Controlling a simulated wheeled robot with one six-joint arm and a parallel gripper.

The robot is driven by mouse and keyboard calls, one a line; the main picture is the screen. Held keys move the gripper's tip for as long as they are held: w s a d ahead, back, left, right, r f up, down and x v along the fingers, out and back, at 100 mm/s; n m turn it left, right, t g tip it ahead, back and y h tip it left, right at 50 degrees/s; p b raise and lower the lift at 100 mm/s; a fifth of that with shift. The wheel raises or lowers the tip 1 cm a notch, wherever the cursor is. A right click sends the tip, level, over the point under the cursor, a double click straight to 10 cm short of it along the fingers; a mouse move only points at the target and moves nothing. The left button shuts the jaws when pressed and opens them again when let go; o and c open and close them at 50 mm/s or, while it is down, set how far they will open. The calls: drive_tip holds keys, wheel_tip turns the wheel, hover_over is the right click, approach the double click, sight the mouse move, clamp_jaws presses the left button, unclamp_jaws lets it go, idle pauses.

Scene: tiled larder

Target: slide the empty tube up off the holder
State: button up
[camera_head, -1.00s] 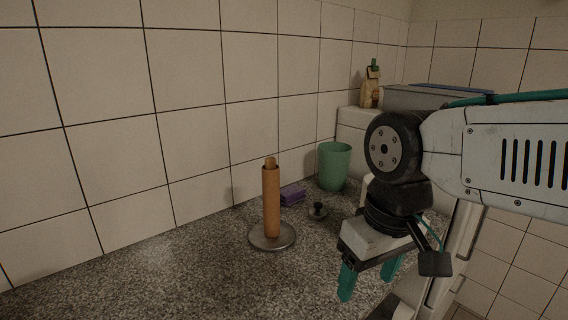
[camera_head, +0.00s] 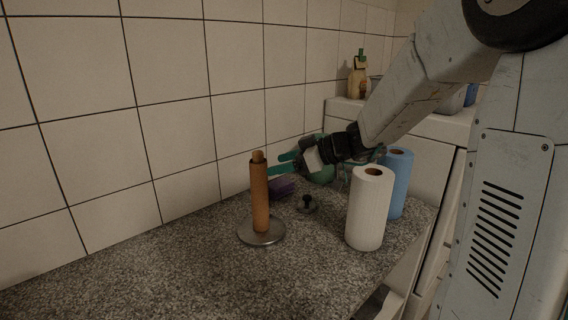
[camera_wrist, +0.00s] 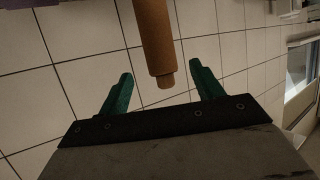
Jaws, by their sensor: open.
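The empty brown cardboard tube (camera_head: 260,200) stands upright on the holder, whose round metal base (camera_head: 262,231) rests on the speckled counter. The lighter tip of the holder's post (camera_head: 258,156) sticks out above the tube. My gripper (camera_head: 276,164) points left at the height of the tube's upper part, its green fingers open. In the wrist view the tube (camera_wrist: 152,35) comes in from the top, with the post tip (camera_wrist: 166,82) at its lower end. It appears between the two open fingers (camera_wrist: 162,69); whether it is fully between them or just beyond is unclear.
A white paper roll (camera_head: 370,208) and a blue roll (camera_head: 398,182) stand to the right, below my arm. A purple sponge (camera_head: 283,188), a black-knobbed object (camera_head: 307,204) and a partly hidden green cup (camera_head: 322,173) sit behind. The tiled wall is close at the back; the left counter is clear.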

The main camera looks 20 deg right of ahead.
sight(258, 169)
drive_tip(key=x, duration=0.7)
drive_tip(key=shift+w+a+f, duration=0.1)
drive_tip(key=shift+a, duration=0.05)
